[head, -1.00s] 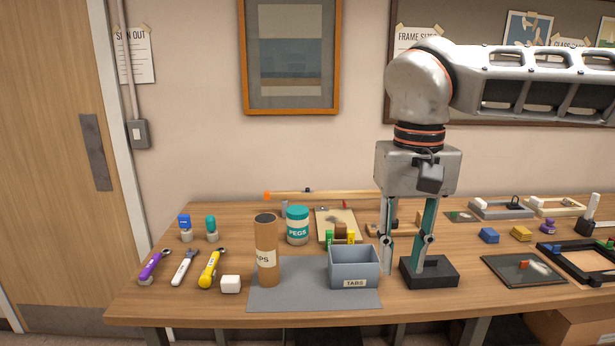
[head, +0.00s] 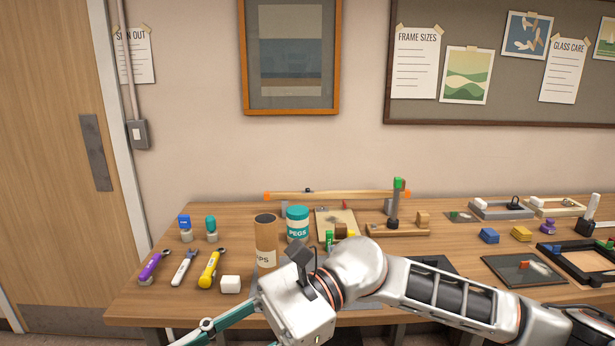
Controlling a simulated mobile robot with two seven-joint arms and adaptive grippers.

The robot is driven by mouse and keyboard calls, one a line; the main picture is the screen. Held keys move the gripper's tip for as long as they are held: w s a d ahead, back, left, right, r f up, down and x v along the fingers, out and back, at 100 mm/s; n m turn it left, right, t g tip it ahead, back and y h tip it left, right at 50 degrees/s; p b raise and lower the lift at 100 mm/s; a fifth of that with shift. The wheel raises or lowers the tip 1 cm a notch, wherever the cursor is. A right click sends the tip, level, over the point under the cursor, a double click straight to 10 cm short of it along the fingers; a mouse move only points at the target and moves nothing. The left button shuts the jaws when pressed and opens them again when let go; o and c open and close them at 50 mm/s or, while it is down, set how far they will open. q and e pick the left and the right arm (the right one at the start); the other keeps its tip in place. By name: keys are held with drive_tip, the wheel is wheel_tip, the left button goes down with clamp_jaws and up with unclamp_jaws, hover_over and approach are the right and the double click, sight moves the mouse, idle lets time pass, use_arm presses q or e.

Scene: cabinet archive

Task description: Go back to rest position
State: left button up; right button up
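My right arm comes in from the right, low across the front of the table. My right gripper (head: 222,322) points to the lower left in front of the table edge. One teal finger shows, cut by the bottom of the picture; the fingertips are out of sight, so I cannot tell how wide it stands. Nothing held shows. My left gripper is not in view.
The arm hides the grey TABS box and most of the mat. A brown tube (head: 265,243), PEGS jar (head: 297,224), white block (head: 230,284) and yellow tool (head: 210,268) stand close behind the gripper. Black frames (head: 575,262) lie at right.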

drive_tip(key=w+d+m+t+y, duration=0.3)
drive_tip(key=w+m+t+y, duration=0.8)
drive_tip(key=m, duration=1.1)
drive_tip(key=w+d+f+m+t+h, duration=0.45)
drive_tip(key=f+m+t, duration=0.2)
drive_tip(key=m, duration=0.35)
drive_tip(key=w+d+f+m+t+h, duration=0.3)
drive_tip(key=d+f+m+t+h, duration=0.25)
drive_tip(key=m+t, duration=0.3)
drive_tip(key=d+f+m+h, duration=0.5)
drive_tip(key=f+m, duration=0.3)
drive_tip(key=f, duration=0.3)
drive_tip(key=s+d+f+m+g+h, duration=0.3)
drive_tip(key=s+d+f+m, duration=0.2)
drive_tip(key=f, duration=0.7)
drive_tip(key=s+d+f+m+g+h, duration=0.3)
drive_tip(key=s+d+f+m+h, duration=0.1)
drive_tip(key=s+d+f, duration=0.6)
wheel_tip(320, 180, down, 2)
drive_tip(key=shift+s+d+m, duration=0.15)
drive_tip(key=shift+s+m, duration=0.6)
drive_tip(key=shift+s, duration=0.2)
